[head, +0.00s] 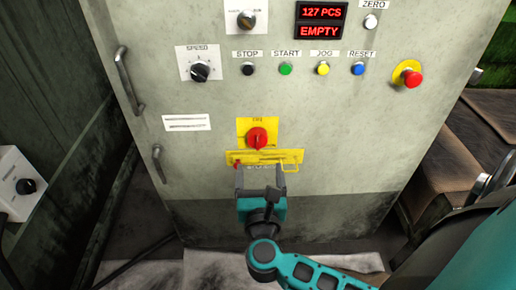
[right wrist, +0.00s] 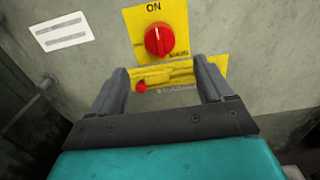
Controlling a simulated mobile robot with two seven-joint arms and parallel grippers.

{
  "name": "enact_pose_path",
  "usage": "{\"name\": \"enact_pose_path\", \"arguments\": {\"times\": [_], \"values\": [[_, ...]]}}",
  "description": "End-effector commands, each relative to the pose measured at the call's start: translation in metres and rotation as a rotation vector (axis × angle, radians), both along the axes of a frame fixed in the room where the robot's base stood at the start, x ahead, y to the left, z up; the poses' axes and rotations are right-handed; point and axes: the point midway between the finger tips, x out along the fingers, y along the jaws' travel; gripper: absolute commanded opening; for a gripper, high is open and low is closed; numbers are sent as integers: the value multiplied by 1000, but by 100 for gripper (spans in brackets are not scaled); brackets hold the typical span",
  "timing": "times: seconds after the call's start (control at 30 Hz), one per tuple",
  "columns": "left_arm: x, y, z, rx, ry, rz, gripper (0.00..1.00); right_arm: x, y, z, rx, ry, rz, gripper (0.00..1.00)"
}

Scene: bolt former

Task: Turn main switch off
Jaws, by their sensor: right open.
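The main switch is a red rotary knob (head: 257,138) on a yellow plate on the grey cabinet front. In the right wrist view the red knob (right wrist: 158,40) has its pale mark upright, toward the word ON. Just below it is a yellow bar (head: 291,157) with a small red knob at its left end; the bar also shows in the right wrist view (right wrist: 213,66). My right gripper (head: 260,169) is open, its two fingers apart and pointing at the panel just below the red knob. Nothing is seen held between the fingers. My left gripper is not in view.
The cabinet (head: 330,120) carries a speed dial (head: 200,71), several push buttons, a red emergency stop (head: 412,78) at the right and a red display reading 127 PCS, EMPTY (head: 320,21). Door handles (head: 128,80) stick out at the left. A white box with a dial (head: 22,184) stands far left.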

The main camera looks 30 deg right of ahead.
Motion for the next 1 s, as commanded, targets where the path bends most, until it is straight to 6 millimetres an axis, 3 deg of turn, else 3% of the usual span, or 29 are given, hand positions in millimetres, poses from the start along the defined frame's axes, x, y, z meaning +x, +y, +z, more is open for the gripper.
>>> {"name": "enact_pose_path", "arguments": {"times": [0.2,0.43,0.87,1.0], "values": [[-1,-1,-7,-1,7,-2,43,42,-26,1,-6,-4,0,80],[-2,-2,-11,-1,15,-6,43,71,-44,0,-6,-1,1,80],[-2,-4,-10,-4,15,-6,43,80,-49,0,-4,1,1,80],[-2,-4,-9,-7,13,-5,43,80,-49,0,-4,1,1,69]]}}
